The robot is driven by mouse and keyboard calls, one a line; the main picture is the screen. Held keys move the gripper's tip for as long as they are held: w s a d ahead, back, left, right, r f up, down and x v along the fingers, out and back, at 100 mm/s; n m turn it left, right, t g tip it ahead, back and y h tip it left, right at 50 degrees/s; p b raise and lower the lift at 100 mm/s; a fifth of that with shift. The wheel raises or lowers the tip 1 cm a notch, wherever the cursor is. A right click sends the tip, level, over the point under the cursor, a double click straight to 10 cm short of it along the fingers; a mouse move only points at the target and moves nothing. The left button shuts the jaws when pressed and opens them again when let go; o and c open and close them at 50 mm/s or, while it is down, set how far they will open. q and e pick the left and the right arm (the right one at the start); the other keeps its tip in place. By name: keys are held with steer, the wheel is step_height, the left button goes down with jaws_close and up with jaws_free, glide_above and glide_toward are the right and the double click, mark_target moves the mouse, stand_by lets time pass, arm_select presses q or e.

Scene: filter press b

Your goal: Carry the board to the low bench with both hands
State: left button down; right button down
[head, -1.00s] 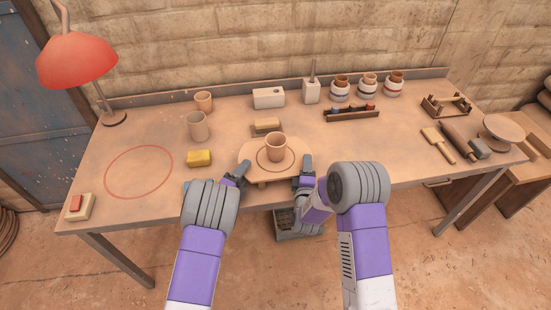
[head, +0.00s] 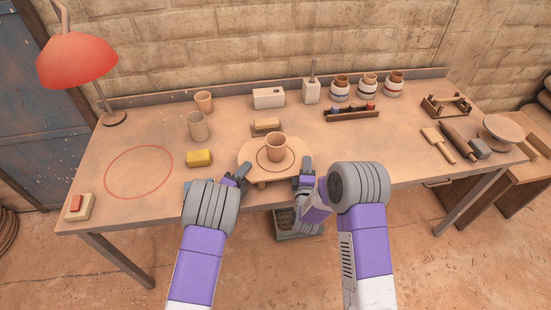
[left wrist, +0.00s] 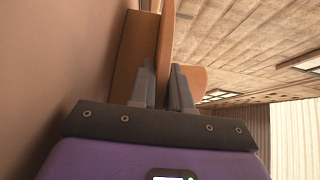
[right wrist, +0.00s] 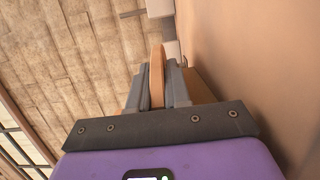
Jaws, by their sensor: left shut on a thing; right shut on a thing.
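The board (head: 250,155) is a pale wooden piece with a dark ring marked on top, near the front edge of the worktable. A clay cup (head: 275,148) stands upright on it, inside the ring. My left gripper (head: 243,171) is shut on the board's left end, and my right gripper (head: 306,165) on its right end. The board's edge runs between the fingers in the left wrist view (left wrist: 165,45) and the right wrist view (right wrist: 157,68). I cannot tell whether the board touches the table. A lower wooden bench (head: 540,142) stands at the right, partly hidden by the table.
A yellow sponge (head: 199,158) lies left of the board, and a small block (head: 267,124) sits behind it. Jars (head: 368,86), tools (head: 438,145) and a round stand (head: 503,129) occupy the table's back and right. A red ring (head: 139,172) marks clear table at left.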

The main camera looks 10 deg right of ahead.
arm_select(q)
steer(key=shift+r, duration=0.15)
arm_select(e)
steer(key=shift+r, duration=0.1)
